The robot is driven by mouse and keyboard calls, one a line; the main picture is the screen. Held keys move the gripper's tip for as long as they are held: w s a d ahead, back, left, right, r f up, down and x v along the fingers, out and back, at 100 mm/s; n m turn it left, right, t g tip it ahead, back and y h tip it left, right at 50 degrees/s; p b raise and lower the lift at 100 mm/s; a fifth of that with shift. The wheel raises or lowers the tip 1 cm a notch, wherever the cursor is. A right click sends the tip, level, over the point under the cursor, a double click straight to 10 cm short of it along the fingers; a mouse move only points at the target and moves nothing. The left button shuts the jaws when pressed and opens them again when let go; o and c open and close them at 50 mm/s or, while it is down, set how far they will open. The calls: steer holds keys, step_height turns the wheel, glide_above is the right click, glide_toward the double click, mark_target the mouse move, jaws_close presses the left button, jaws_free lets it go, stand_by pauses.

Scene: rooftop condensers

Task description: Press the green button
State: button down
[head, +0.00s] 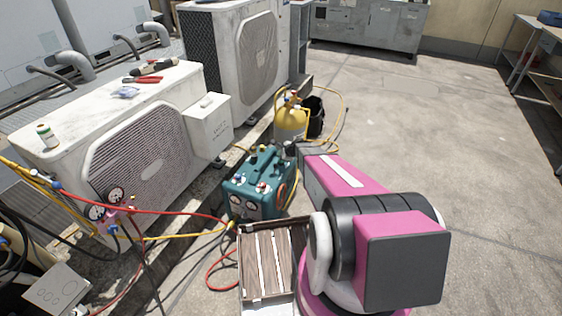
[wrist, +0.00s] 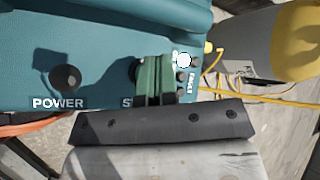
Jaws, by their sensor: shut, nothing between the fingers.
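The teal machine (head: 245,193) stands on the roof floor in the head view. Its teal panel (wrist: 45,45) fills the upper left of the wrist view, with a dark round button (wrist: 66,78) above the word POWER. My gripper (wrist: 158,62) is shut and empty, its greenish fingers close over the panel beside a label starting "ST". A dark round part (wrist: 134,70) shows at the fingers' left edge, partly hidden. I cannot make out a green button; the fingers hide part of the panel. Whether the fingertips touch it, I cannot tell.
A yellow cylinder (head: 291,121) stands just behind the machine. A white condenser (head: 165,140) is on the left, with red and yellow hoses and gauges (head: 97,212) in front. A wooden-slatted tray (head: 243,262) is in front of the machine. Open floor (head: 420,130) lies right.

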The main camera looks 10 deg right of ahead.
steer(key=shift+f, duration=0.1)
steer(key=shift+f, duration=0.3)
steer(key=shift+f, duration=0.8)
stand_by(1.1)
steer(key=shift+r, duration=1.2)
steer(key=shift+r, duration=2.55)
